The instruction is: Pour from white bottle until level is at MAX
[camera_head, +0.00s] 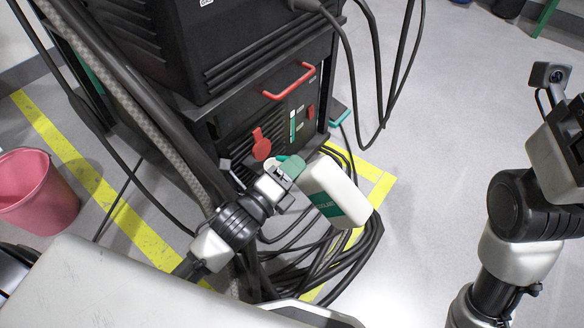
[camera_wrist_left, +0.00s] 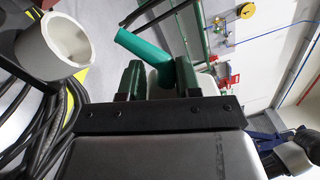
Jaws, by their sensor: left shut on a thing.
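The white bottle (camera_head: 343,194) with a teal label is tilted in front of the black machine, its bottom end toward the lower right. My left gripper (camera_head: 284,172) is shut on it near its upper left end, beside the lower front of the machine. In the left wrist view a teal tube-like piece (camera_wrist_left: 144,46) runs behind my left fingers (camera_wrist_left: 158,84). The bottle's mouth and any liquid are hidden.
Thick black cables (camera_head: 320,262) lie coiled on the floor below the bottle, and others hang at the right of the machine. A red handle (camera_head: 290,82) sticks out above. A pink bucket (camera_head: 40,192) stands at left. Open grey floor (camera_head: 440,130) lies to the right.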

